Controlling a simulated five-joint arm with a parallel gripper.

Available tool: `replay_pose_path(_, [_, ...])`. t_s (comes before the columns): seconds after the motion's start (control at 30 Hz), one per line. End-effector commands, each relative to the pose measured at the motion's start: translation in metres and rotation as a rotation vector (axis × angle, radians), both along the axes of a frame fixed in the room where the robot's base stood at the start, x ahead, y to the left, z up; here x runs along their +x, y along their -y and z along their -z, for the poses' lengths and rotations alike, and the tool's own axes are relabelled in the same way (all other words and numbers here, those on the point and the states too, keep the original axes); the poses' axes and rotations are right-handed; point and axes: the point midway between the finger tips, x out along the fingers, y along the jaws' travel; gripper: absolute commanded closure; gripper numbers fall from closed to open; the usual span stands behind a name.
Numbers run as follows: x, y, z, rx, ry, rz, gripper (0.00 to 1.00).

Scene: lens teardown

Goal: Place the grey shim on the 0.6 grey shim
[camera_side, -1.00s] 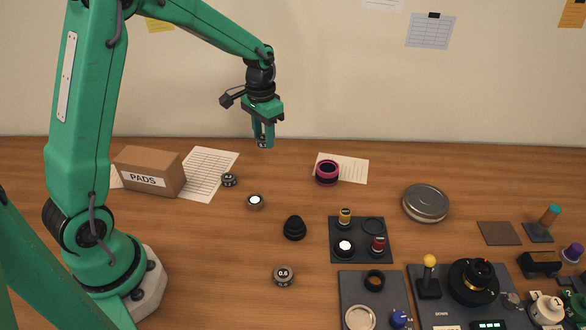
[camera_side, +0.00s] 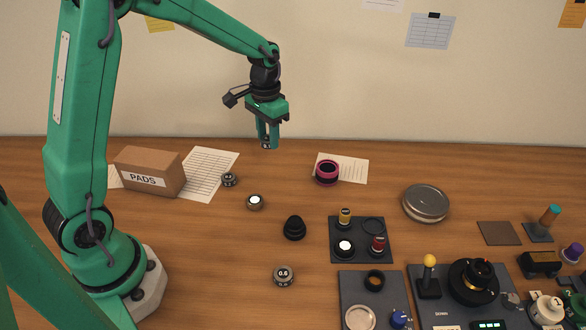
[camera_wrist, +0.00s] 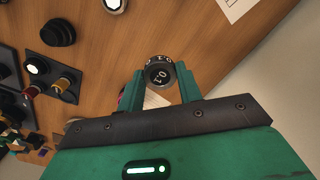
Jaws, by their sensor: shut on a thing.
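My gripper (camera_side: 267,143) is raised high above the back of the table in the side view. It is shut on a small round grey shim, seen in the wrist view between the fingers (camera_wrist: 160,88). The held grey shim (camera_wrist: 158,74) has a dark top marked 0.1. The 0.6 grey shim (camera_side: 284,276) lies flat on the table at the front, left of the dark trays, with nothing on top of it. My gripper is well apart from it, higher and further back.
Another small grey shim (camera_side: 229,179) lies near the PADS box (camera_side: 149,171). A white-topped round part (camera_side: 255,202) and a black stepped cone (camera_side: 294,228) stand between there and the 0.6 shim. A dark tray (camera_side: 360,257) holds several parts. A magenta ring (camera_side: 327,172) stands at the back.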

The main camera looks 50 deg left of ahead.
Motion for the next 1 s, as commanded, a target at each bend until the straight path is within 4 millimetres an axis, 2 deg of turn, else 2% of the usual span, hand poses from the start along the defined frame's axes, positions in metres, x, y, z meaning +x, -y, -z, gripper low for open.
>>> replay_pose_path(0.23, [-0.006, 0.031, -0.003, 0.0, 0.0, 0.092, 0.88])
replay_pose_path(0.47, [-0.023, 0.084, -0.009, 0.0, 0.002, 0.262, 0.88])
replay_pose_path(0.7, [-0.053, 0.143, -0.015, 0.0, 0.002, 0.471, 0.88])
replay_pose_path(1.0, [-0.101, 0.203, -0.02, 0.0, 0.002, 0.73, 0.88])
